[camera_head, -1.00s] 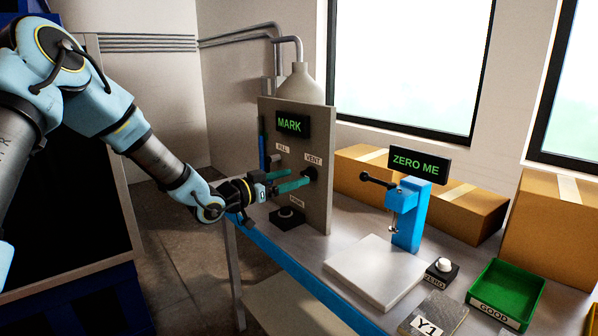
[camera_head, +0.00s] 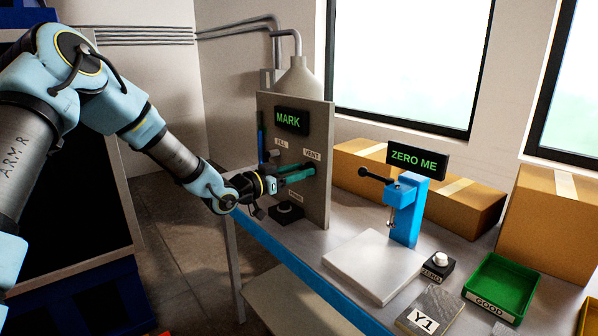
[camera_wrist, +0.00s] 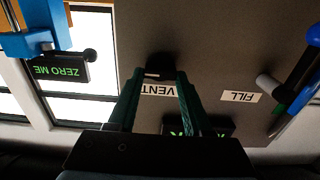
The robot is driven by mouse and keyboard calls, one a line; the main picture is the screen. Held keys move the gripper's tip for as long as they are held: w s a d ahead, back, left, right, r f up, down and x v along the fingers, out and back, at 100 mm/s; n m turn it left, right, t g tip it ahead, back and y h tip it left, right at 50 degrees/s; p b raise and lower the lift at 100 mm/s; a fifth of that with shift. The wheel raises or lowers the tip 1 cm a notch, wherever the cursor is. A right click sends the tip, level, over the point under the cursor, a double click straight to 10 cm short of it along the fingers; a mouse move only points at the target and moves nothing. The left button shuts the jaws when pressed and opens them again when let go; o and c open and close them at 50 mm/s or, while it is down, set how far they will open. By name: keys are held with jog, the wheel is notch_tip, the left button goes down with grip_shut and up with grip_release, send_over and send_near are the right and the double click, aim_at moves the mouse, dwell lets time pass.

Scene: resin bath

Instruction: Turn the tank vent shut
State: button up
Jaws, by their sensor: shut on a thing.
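The tank vent is a small dark knob (camera_wrist: 159,66) under the VENT label (camera_head: 312,155) on the grey upright panel (camera_head: 322,200). My gripper (camera_head: 306,172) reaches the panel from the left, with its teal fingers pointing at it. In the wrist view, which is upside down, the fingers (camera_wrist: 159,74) stand either side of the knob, shut on it. The fingers hide most of the knob in the head view, so its turn angle cannot be read. A display reading MARK (camera_head: 292,121) is on the panel.
A FILL knob (camera_wrist: 268,85) sits left of the vent, near my gripper. A black button box (camera_head: 286,213) stands below on the bench. The blue press (camera_head: 408,212), white plate (camera_head: 372,265) and green GOOD tray (camera_head: 503,284) are to the right.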

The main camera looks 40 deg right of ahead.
grip_shut()
jog(key=n, duration=0.4)
jog(key=shift+w+n, duration=0.1)
jog(key=shift+n, duration=0.3)
jog(key=n+p, duration=0.1)
jog(key=n, duration=0.3)
jog(key=shift+w, duration=0.1)
jog(key=shift+f+n+p, duration=0.15)
jog(key=shift+n+p, duration=0.1)
jog(key=shift+n, duration=2.05)
jog(key=shift+f+n+p, duration=0.1)
jog(key=shift+n+p, duration=0.15)
jog(key=shift+n, duration=2.05)
